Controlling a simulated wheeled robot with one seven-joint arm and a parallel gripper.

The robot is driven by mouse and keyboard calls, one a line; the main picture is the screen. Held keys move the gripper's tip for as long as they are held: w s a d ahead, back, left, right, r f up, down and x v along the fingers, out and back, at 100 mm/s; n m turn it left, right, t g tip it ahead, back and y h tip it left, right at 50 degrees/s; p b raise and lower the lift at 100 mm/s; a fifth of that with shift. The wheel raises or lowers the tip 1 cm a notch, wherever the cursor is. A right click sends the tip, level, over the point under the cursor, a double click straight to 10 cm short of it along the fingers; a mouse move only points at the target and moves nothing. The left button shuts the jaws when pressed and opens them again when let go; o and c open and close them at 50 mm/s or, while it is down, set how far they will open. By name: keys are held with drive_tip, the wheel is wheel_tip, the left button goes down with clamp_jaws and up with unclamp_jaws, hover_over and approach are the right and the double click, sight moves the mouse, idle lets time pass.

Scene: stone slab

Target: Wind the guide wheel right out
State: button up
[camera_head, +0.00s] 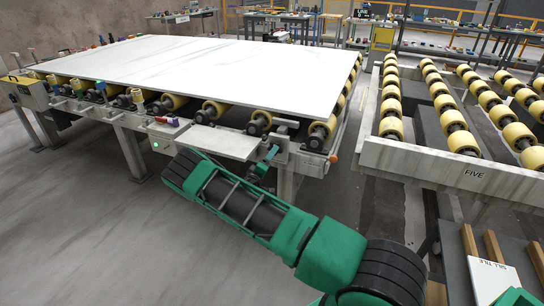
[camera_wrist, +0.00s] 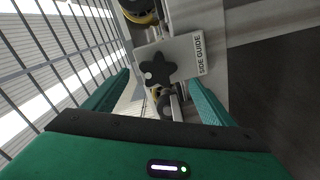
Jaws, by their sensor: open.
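The guide wheel (camera_wrist: 158,66) is a dark star-shaped knob with a pale dot on one lobe. It sits in front of a light plate (camera_wrist: 199,54) marked SIDE GUIDE in the wrist view. My gripper (camera_wrist: 158,80) is open, with one green finger on each side below the wheel in the picture. I see nothing held between the fingers, and I cannot tell whether either touches the wheel. In the head view my gripper (camera_head: 264,163) is at the front right corner of the roller table; I cannot make out the wheel there.
A large white slab (camera_head: 210,60) lies on the roller table. A small pale shelf (camera_head: 215,142) juts from its front edge, left of my gripper. Open floor (camera_head: 80,220) lies at the left front.

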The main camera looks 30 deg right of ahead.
drive_tip(key=v, duration=0.4)
drive_tip(key=shift+s+a, duration=0.25)
drive_tip(key=shift+a, duration=0.05)
drive_tip(key=s+d+r+m+g, duration=0.6)
drive_tip(key=s+d+r+g, duration=0.1)
drive_tip(key=s+d+r, duration=0.15)
drive_tip(key=s+d+r+m+g+y, duration=0.2)
drive_tip(key=s+r, duration=0.2)
drive_tip(key=s, duration=0.2)
drive_tip(key=s+d+r+m+g+y, duration=0.2)
drive_tip(key=s+r+y, duration=0.1)
drive_tip(key=s, duration=0.4)
drive_tip(key=s+a+r+y, duration=0.3)
drive_tip(key=s+a+r, duration=0.1)
drive_tip(key=s, duration=0.6)
drive_tip(key=s+a+r+y, duration=0.3)
drive_tip(key=s+a, duration=0.3)
drive_tip(key=s, duration=0.4)
drive_tip(key=s+a+r+y, duration=0.3)
drive_tip(key=s+a+r, duration=0.2)
drive_tip(key=s, duration=0.5)
drive_tip(key=shift+s+a+n, duration=0.4)
drive_tip(key=shift+a, duration=0.2)
